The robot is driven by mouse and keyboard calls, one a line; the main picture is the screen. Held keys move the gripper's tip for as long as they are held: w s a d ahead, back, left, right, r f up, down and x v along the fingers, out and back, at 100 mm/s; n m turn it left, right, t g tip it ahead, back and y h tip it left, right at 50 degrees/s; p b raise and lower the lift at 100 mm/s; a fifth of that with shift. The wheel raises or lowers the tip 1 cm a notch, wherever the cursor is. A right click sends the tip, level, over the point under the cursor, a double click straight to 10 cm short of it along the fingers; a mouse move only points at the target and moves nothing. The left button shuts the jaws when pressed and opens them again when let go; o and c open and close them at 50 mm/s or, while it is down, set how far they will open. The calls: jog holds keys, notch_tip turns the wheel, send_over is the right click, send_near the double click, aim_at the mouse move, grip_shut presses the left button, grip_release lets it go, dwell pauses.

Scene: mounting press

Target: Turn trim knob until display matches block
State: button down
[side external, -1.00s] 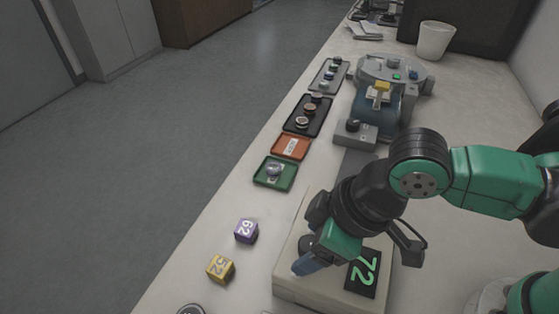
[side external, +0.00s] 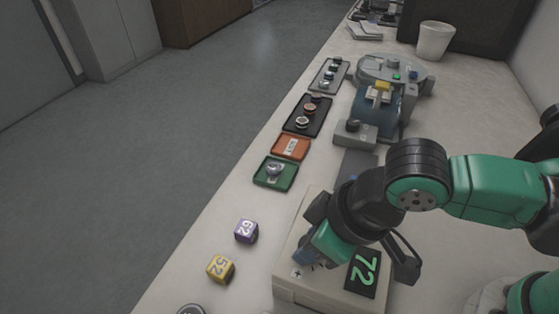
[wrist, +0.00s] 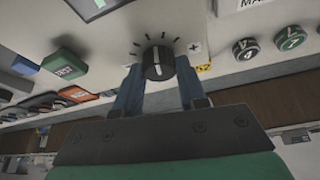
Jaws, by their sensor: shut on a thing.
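The trim knob (wrist: 157,58) is dark and round with a pale pointer line, and tick marks fan out around it on a pale panel in the wrist view. My gripper (wrist: 157,69) has a blue finger on each side of the knob and is shut on it. In the side view my gripper (side external: 306,257) reaches down onto the pale box (side external: 287,284) and hides the knob. The display (side external: 363,271) on the box reads 72 in green digits. A purple block (side external: 246,231) marked 62 and a yellow block (side external: 221,268) marked 52 sit left of the box.
A green tray (side external: 259,181), an orange tray (side external: 279,154) and a black tray (side external: 291,126) line the counter's left edge. A grey press (side external: 391,97) stands behind my arm, with a white cup (side external: 434,41) farther back.

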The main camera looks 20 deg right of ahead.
jog(key=shift+m+t+h, duration=0.3)
jog(key=shift+m+h, duration=0.4)
jog(key=shift+m, duration=1.1)
jog(key=shift+c, duration=2.4)
grip_release()
jog(key=shift+v, duration=2.8)
